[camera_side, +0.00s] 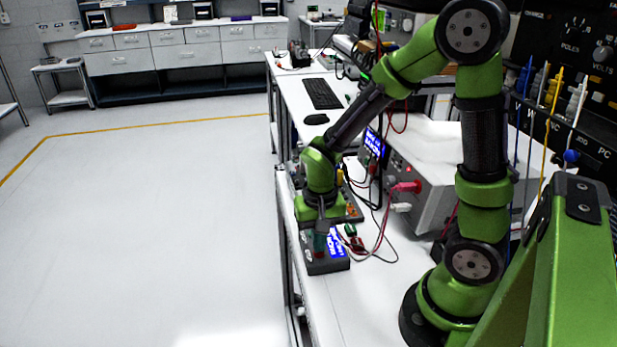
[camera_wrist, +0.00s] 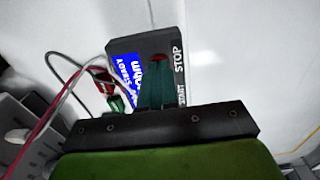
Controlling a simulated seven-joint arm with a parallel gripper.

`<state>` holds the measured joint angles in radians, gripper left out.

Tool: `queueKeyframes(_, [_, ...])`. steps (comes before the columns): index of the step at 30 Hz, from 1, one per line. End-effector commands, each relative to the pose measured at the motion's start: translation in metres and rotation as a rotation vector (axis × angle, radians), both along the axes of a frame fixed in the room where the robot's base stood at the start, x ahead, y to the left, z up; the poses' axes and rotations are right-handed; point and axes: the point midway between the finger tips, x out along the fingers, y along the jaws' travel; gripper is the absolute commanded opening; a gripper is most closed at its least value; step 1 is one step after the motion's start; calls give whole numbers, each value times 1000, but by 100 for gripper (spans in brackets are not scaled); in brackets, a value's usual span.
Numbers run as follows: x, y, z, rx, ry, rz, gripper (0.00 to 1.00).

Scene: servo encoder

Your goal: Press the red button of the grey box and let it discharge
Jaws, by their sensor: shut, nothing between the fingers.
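The dark grey box (camera_side: 327,266) lies near the left edge of the white bench in the side view. It also shows in the wrist view (camera_wrist: 122,46), with a lit blue screen (camera_wrist: 128,72) and the words STOP and START. The red button (camera_wrist: 158,59) shows just past my fingertips, beside STOP, partly covered by them. My gripper (camera_wrist: 159,68) is shut and empty, its teal fingers over the box. In the side view my gripper (camera_side: 320,240) points down at the box. I cannot tell whether the fingertips touch the button. The area beside START is hidden by the fingers.
Red and green connectors (camera_side: 353,238) with red and black cables lie right beside the box. A white instrument (camera_side: 428,190) with a red plug stands farther right. A keyboard (camera_side: 322,93) and a mouse (camera_side: 316,119) lie farther back. The bench in front of the box is clear.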

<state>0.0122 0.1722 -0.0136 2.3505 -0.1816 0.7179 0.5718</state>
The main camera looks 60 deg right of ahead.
Motion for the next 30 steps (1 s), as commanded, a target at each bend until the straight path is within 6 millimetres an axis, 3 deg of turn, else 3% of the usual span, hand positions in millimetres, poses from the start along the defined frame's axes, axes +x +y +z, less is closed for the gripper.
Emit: queueKeyframes(30, [0,0,-4,0,0,1,0])
